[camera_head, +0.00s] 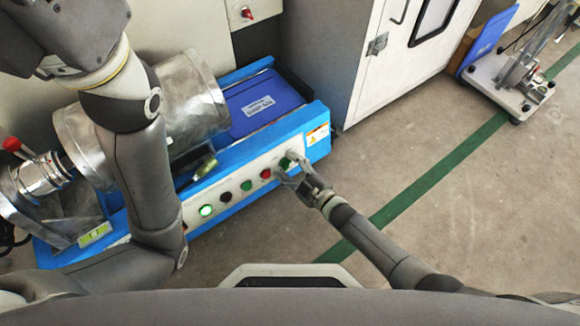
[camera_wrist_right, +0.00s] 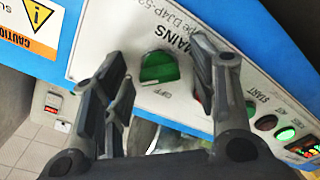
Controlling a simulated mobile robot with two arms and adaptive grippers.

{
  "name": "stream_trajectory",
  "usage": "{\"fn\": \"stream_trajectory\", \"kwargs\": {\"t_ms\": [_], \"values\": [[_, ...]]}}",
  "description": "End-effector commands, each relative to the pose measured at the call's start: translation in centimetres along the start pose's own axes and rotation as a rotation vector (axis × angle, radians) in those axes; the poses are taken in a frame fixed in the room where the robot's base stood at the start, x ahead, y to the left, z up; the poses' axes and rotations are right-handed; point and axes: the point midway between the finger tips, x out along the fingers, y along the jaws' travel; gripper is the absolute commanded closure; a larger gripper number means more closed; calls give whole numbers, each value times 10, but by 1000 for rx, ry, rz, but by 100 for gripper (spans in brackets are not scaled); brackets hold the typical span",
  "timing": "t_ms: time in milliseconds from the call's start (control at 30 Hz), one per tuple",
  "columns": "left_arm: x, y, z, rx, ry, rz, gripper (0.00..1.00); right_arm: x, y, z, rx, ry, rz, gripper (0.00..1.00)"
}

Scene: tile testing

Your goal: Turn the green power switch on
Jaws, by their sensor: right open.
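The green power switch (camera_wrist_right: 160,68) sits on the white panel under the word MAINS, with OFF printed beside it. In the head view the switch (camera_head: 285,163) is at the right end of the machine's button row, partly hidden by my right gripper (camera_head: 286,168). In the right wrist view my right gripper (camera_wrist_right: 160,72) is open, its fingers on either side of the switch with nothing between them but the panel and switch. Contact with the switch cannot be told. My left arm reaches across the machine from the left; its gripper is out of view.
Several red, black and green buttons run along the panel (camera_head: 232,187), with a lit green one (camera_head: 206,211) at the left. A metal drum (camera_head: 190,100) lies on the blue machine. A white cabinet (camera_head: 365,80) stands behind.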

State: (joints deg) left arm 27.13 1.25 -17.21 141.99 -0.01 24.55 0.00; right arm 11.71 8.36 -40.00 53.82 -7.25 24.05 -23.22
Motion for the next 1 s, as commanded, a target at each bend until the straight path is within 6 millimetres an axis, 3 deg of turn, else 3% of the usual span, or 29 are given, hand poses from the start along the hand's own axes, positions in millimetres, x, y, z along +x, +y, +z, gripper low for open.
{"fn": "stream_trajectory", "kwargs": {"t_ms": [167,367,800,1000], "values": [[0,0,0,2,0,2,56,-2,0,0,-1,1,0,46],[0,0,0,1,1,1,56,-19,0,1,-1,-1,-1,46],[1,0,-1,0,2,0,56,-94,-1,0,0,-1,-1,46],[1,0,-1,0,3,0,56,-115,0,0,0,0,0,46]]}}
